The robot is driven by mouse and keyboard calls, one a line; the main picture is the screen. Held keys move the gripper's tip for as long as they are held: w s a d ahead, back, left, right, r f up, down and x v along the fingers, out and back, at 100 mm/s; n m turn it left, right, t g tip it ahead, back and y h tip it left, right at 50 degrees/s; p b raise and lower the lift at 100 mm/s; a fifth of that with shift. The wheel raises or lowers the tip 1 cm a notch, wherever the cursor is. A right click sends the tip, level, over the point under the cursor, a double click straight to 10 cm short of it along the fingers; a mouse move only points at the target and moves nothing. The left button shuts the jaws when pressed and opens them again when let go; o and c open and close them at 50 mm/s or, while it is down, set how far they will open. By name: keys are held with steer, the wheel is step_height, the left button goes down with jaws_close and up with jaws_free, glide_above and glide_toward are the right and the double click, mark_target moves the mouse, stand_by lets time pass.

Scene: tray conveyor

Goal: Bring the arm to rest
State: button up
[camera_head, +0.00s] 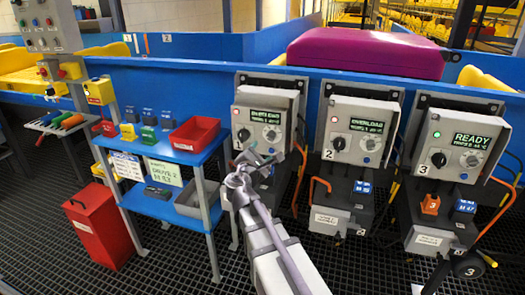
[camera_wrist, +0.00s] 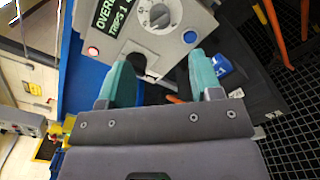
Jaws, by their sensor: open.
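My gripper (camera_head: 262,160) is in front of the first control box (camera_head: 268,118), near the right side of the blue shelf stand. In the wrist view my gripper (camera_wrist: 157,75) has its two teal fingers apart with nothing visible between them. The first control box (camera_wrist: 155,30) fills the top of the wrist view, with its grey dial and overload display. I cannot tell the exact gap between the fingers and the box. My pale arm reaches up from the bottom of the head view.
The second box (camera_head: 358,130) shows overload; the third (camera_head: 462,142) shows ready. The blue stand (camera_head: 140,195) holds a red bin (camera_head: 195,134) and several coloured blocks. A red floor bin (camera_head: 98,225) stands left. A magenta case (camera_head: 365,52) lies behind. Orange cables hang beside the boxes.

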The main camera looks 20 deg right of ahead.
steer(key=s+d+f+m+g+y, duration=0.1)
steer(key=s+f+m+g, duration=0.65)
steer(key=m, duration=0.45)
steer(key=s+a+f+m+g+y, duration=0.65)
steer(key=s+a+f+y, duration=0.3)
steer(key=s+a, duration=0.25)
steer(key=s+a+r+y+p, duration=0.1)
steer(key=a+r+p, duration=0.2)
steer(key=r+p, duration=2.1)
steer(key=shift+t, duration=0.3)
